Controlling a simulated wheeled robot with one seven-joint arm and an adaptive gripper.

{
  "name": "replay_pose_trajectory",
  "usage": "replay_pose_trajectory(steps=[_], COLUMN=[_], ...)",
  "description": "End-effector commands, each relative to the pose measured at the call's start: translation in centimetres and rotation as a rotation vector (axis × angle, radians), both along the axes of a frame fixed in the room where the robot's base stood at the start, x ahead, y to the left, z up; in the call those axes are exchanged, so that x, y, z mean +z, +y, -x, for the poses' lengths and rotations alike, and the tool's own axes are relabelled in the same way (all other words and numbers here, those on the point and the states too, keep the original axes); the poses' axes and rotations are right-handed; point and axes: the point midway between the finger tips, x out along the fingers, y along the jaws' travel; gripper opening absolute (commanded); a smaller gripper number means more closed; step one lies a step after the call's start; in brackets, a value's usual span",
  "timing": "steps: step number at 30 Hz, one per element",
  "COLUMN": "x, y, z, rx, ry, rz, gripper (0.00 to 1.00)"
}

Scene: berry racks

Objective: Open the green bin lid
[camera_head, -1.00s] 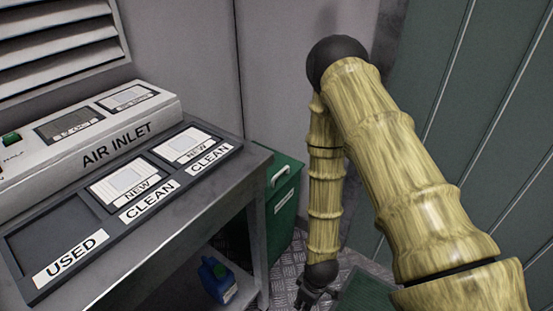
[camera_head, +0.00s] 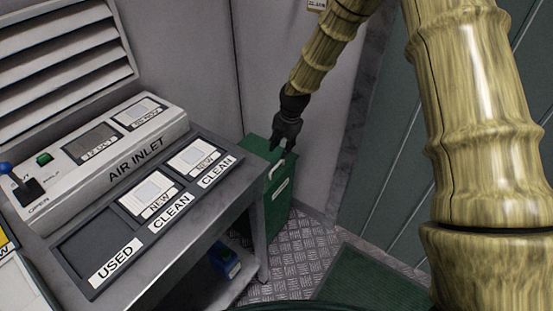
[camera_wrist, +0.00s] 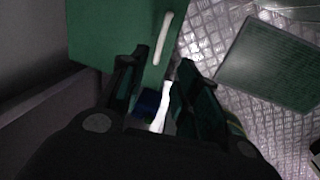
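In the wrist view, the bin's green side (camera_wrist: 100,35) fills the upper left. My two dark fingers (camera_wrist: 158,88) are apart. The white handle (camera_wrist: 160,112) shows between them; I cannot tell whether they touch it.
The grey bench (camera_head: 215,218) with the air inlet panel (camera_head: 120,150) and filter tray (camera_head: 70,255) is left of the bin. A blue container (camera_head: 224,260) sits on its lower shelf. A green mat (camera_head: 370,280) lies on the metal floor at right. A wall stands close behind.

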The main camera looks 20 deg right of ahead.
Motion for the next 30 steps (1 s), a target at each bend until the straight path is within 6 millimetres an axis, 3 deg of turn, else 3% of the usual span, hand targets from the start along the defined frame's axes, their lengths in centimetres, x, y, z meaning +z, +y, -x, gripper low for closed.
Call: replay_pose_trajectory(steps=[5,21,30], x=[-1.1,-8.8,-10.3], y=[0.1,1.1,1.3], z=[-0.3,-1.5,-1.8], rx=[0.014,0.011,0.01], ry=[0.0,-0.001,-0.001], rz=[0.003,0.002,0.002], gripper=[0.32,0.32,0.32])
